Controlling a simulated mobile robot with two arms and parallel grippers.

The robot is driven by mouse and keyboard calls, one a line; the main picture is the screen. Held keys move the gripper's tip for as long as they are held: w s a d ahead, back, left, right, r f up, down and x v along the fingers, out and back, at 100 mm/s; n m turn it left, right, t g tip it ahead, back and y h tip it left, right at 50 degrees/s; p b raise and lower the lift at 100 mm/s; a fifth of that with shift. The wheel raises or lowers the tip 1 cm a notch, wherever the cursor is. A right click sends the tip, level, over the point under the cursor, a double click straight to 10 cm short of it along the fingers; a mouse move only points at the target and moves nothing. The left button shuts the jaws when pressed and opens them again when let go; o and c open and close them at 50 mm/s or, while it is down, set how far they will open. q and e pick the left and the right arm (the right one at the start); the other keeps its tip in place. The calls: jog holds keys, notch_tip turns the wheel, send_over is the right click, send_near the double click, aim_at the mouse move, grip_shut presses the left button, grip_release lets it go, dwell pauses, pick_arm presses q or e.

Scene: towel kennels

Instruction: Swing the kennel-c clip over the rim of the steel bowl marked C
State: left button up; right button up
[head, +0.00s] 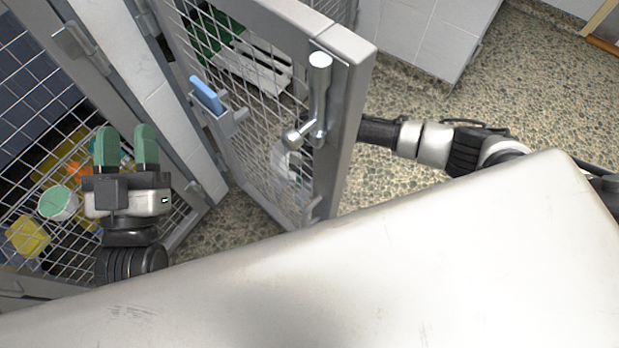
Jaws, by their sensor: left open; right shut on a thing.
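My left gripper (126,150), with two green fingers, is open and empty in front of a mesh panel at the left. My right arm reaches in from the right and passes behind the open mesh door (350,100). A pale shape (287,162) shows through the mesh there and seems to be my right gripper; its fingers and what they hold cannot be made out. A blue piece (207,93) sits in a grey bracket on the door; I cannot tell whether it is a clip. I see no steel bowl marked C and no kennel-c clip that I can identify.
The door has a steel lever handle (319,95). Behind the left mesh lie a green-and-white round tub (58,203), a yellow item (28,237) and orange pieces. A large pale surface fills the foreground. Speckled floor (550,95) is clear at the upper right.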

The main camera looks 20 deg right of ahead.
pick_arm(q)
jog(key=shift+s+r+t, duration=0.3)
jog(key=shift+r+t, duration=0.15)
jog(key=shift+t, duration=0.05)
pick_arm(e)
jog(key=shift+a+n+h, duration=0.15)
jog(key=shift+n+h, duration=0.35)
jog(key=shift+n, duration=0.9)
pick_arm(q)
jog(key=shift+r, duration=0.1)
pick_arm(e)
jog(key=o, duration=0.9)
jog(key=shift+w+r, duration=0.2)
jog(key=shift+r, duration=0.35)
pick_arm(q)
notch_tip(320, 180, down, 9)
jog(key=a+g+y+p, duration=0.1)
jog(key=g+y+p, duration=0.1)
jog(key=g, duration=0.6)
jog(key=shift+w+a+p, duration=0.2)
jog(key=shift+w+p, duration=0.2)
jog(key=shift+w, duration=0.05)
pick_arm(e)
jog(key=shift+v, duration=4.85)
jog(key=shift+w+f, duration=0.1)
